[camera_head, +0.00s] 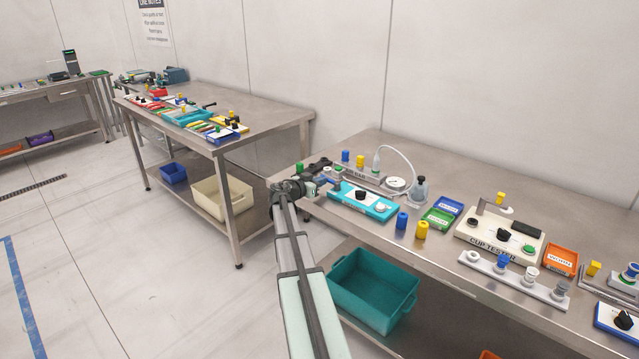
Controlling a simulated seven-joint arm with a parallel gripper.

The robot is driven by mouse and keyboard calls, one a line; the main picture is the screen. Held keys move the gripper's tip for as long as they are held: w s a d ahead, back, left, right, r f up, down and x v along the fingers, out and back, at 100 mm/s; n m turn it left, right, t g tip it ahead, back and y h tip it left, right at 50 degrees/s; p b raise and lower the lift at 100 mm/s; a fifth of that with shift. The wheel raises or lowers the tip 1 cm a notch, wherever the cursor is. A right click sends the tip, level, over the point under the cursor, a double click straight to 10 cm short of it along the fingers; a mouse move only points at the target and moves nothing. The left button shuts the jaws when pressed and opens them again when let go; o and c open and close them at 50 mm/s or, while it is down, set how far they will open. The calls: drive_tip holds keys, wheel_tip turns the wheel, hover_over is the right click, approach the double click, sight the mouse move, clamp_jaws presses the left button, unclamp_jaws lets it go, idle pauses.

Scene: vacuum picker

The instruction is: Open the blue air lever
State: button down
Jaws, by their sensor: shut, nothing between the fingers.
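A grey bar (368,179) with small dark lettering lies near the back left of the right-hand bench. A small upright blue piece (345,156) stands at its back and may be the blue air lever. A yellow piece (360,161) stands just right of it. At this size I cannot tell whether the blue piece is turned open or closed. My gripper (317,186) is at the bench's left end, left of and in front of the bar. It is shut and empty. It appears apart from the blue piece and hides part of the bench corner.
A turquoise tray (378,210) with a black knob lies right of my gripper. A clear hose (400,155) arches behind it to a grey fitting (420,189). Blue (402,221) and yellow (422,230) cylinders stand at the front edge. A teal bin (372,290) sits below.

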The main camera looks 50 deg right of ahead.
drive_tip(key=shift+w+d, duration=0.2)
drive_tip(key=shift+d, duration=0.15)
idle(0.3)
drive_tip(key=shift+w+d, duration=0.3)
drive_tip(key=shift+d, duration=0.4)
drive_tip(key=shift+w+d, duration=0.1)
drive_tip(key=shift+d, duration=0.8)
drive_tip(key=w+a+r, duration=0.2)
drive_tip(key=w+a, duration=0.6)
drive_tip(key=a, duration=0.2)
drive_tip(key=shift+w+a+r, duration=0.15)
drive_tip(key=shift+a+r, duration=0.2)
drive_tip(key=shift+a, duration=0.05)
